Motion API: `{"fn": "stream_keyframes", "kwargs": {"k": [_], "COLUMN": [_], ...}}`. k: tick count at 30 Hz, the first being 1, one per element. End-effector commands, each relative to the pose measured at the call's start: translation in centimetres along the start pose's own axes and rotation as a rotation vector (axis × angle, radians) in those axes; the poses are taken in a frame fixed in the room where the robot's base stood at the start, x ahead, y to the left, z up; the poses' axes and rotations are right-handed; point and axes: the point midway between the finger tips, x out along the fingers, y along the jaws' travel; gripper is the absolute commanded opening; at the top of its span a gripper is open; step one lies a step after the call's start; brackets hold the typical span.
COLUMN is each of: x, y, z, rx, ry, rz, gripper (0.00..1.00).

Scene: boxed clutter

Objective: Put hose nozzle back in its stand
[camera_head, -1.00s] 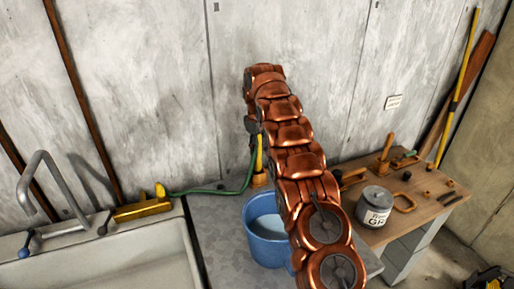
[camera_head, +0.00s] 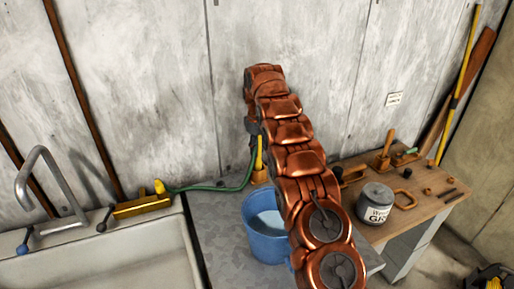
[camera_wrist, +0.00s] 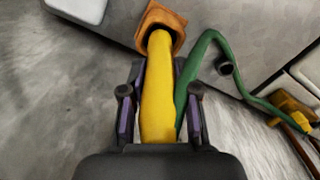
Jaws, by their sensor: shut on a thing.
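The yellow hose nozzle (camera_wrist: 158,95) is held between the two fingers of my gripper (camera_wrist: 160,105), seen from above in the wrist view. Its far end overlaps the dark opening of the orange-brown stand (camera_wrist: 176,22); I cannot tell how deep it sits. In the head view the nozzle (camera_head: 259,153) looks nearly upright over the stand (camera_head: 258,178), partly hidden by my arm. The green hose (camera_wrist: 196,58) runs from beside the nozzle to a yellow fitting (camera_wrist: 290,108).
A blue bucket (camera_head: 262,238) stands on the grey counter (camera_head: 208,212) just in front of the stand. A sink (camera_head: 100,262) with a tap is at left. A wooden bench (camera_head: 425,198) with a grey can (camera_head: 375,200) and tools is at right. The wall is close behind.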

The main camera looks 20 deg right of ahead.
Motion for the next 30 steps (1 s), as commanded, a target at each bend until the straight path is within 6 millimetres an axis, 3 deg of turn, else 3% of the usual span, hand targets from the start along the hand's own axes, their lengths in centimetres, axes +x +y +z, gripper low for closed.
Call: {"fn": "stream_keyframes", "kwargs": {"k": [30], "x": [1.7], "y": [0.0], "z": [0.0], "rx": [0.000], "ry": [0.001], "rz": [0.001], "gripper": [0.00]}}
